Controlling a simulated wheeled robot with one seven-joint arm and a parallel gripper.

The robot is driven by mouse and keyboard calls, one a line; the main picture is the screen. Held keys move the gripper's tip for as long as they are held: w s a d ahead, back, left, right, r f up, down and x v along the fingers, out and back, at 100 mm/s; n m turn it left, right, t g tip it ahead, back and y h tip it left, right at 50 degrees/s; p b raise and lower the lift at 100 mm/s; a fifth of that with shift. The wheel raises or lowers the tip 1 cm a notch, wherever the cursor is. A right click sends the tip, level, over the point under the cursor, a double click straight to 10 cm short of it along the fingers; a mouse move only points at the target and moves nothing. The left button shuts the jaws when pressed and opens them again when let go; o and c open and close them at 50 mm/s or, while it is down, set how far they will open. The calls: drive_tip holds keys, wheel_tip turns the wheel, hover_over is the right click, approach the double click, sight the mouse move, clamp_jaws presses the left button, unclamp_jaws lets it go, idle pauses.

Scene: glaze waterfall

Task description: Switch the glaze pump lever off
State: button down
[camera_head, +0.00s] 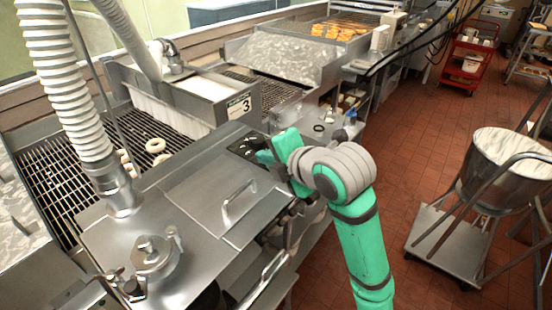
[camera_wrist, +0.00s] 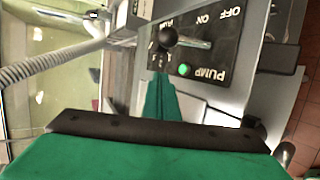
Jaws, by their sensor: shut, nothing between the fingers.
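The pump panel (camera_wrist: 218,48) is black with white lettering, "PUMP", "ON" and "OFF", upside down in the wrist view. A lever with a black ball knob (camera_wrist: 167,38) and a short metal rod stands on it. I cannot tell exactly which label the lever points to. A green lamp (camera_wrist: 184,70) beside "PUMP" is lit. My gripper (camera_wrist: 160,79) is shut and empty, its green fingertips just below the knob in the picture; contact cannot be told. In the head view my gripper (camera_head: 262,157) is at the dark panel (camera_head: 243,148), partly hiding it; the lever is not clear there.
A steel cover with a bar handle (camera_head: 238,202) lies in front of the panel. A glaze box marked 3 (camera_head: 215,95) stands behind it, over a conveyor grid (camera_head: 60,180) with several doughnuts. A ribbed hose (camera_head: 65,75) is at left. A bowl on a dolly (camera_head: 500,160) stands on the right floor.

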drive_tip(key=shift+w+d+r, duration=0.25)
drive_tip(key=shift+w+d, duration=0.25)
drive_tip(key=shift+d, duration=0.3)
drive_tip(key=shift+w+d+r, duration=0.2)
drive_tip(key=shift+w+d, duration=0.25)
drive_tip(key=shift+d, duration=0.35)
